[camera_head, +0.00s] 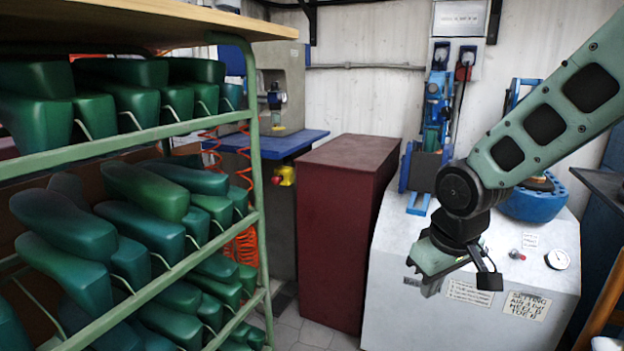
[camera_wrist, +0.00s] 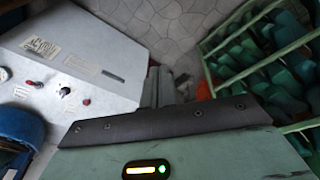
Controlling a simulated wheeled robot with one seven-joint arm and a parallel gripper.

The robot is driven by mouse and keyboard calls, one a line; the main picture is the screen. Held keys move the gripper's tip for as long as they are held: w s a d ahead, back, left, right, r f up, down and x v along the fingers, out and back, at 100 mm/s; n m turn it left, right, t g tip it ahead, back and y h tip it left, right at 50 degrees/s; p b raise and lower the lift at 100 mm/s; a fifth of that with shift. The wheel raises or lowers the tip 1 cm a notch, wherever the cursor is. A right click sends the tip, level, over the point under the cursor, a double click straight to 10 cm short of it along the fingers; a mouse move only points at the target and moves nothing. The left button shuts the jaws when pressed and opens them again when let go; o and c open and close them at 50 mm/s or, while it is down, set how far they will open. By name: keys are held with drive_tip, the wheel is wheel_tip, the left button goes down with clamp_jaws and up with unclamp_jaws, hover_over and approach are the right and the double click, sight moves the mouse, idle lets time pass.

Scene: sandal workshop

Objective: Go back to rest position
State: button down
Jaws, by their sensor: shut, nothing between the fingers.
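My arm reaches in from the right in the head view, and my gripper (camera_head: 430,288) hangs at its end in front of the white machine (camera_head: 400,310). In the wrist view my gripper (camera_wrist: 156,88) is shut, with nothing held. Its fingers point toward the tiled floor, and it appears clear of the things around it.
A green rack (camera_head: 262,215) full of green shoe lasts (camera_head: 65,225) fills the left side. A dark red cabinet (camera_head: 335,255) stands in the middle, beside a blue-topped bench (camera_head: 290,143). The white machine carries a blue round part (camera_head: 535,205). Some tiled floor (camera_wrist: 165,40) is free.

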drive_tip(key=s+a+r+n+g, duration=0.1)
drive_tip(key=s+a, duration=0.2)
drive_tip(key=s, duration=0.8)
drive_tip(key=s+a+n+g, duration=0.1)
drive_tip(key=s+a+n, duration=0.15)
drive_tip(key=s, duration=0.75)
wheel_tip(320, 180, up, 17)
drive_tip(key=s+p, duration=0.1)
drive_tip(key=p, duration=1.6)
drive_tip(key=shift+a+m+g, duration=0.3)
drive_tip(key=shift+a+m, duration=0.05)
drive_tip(key=shift+m, duration=0.1)
